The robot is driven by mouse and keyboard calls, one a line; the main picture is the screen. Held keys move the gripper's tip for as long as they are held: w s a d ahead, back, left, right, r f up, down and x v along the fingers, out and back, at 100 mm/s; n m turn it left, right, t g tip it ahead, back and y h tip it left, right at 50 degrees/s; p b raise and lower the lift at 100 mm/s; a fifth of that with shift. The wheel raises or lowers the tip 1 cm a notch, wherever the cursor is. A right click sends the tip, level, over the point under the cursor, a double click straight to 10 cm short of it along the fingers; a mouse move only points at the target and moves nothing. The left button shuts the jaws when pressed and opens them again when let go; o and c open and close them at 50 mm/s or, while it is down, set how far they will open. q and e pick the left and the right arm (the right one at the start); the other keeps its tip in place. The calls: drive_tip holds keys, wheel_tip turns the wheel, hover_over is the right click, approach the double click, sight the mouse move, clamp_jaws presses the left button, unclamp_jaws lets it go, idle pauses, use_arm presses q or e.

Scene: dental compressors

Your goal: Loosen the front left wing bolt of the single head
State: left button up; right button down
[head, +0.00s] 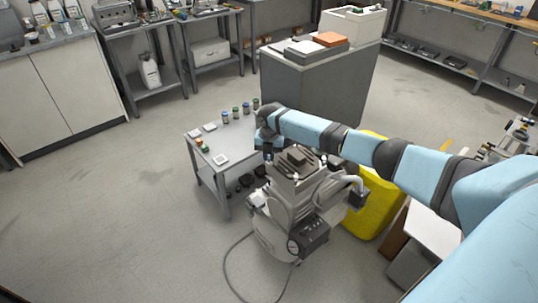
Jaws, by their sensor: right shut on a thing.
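The single-head compressor (277,232) stands on the floor in the middle of the view, with its finned grey head (293,168) on top. My right arm reaches in from the right over the head. My right gripper (268,154) points down at the head's far left corner, as seen in the picture. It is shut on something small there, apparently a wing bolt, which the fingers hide. Small pale fittings show at other corners of the head, too small to make out well. My left gripper is out of view.
A low grey table (218,176) with several small jars stands just behind and left of the compressor. A yellow bin (371,207) is close on the right. A grey cabinet (312,88) stands behind. A hose lies on the floor in front; the left floor is clear.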

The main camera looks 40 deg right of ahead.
sight(269, 156)
idle(0.6)
drive_tip(key=c, duration=1.2)
unclamp_jaws()
drive_tip(key=shift+r, duration=0.3)
wheel_tip(269, 156, up, 13)
drive_tip(key=shift+r+p, duration=0.1)
drive_tip(key=shift+p, duration=0.4)
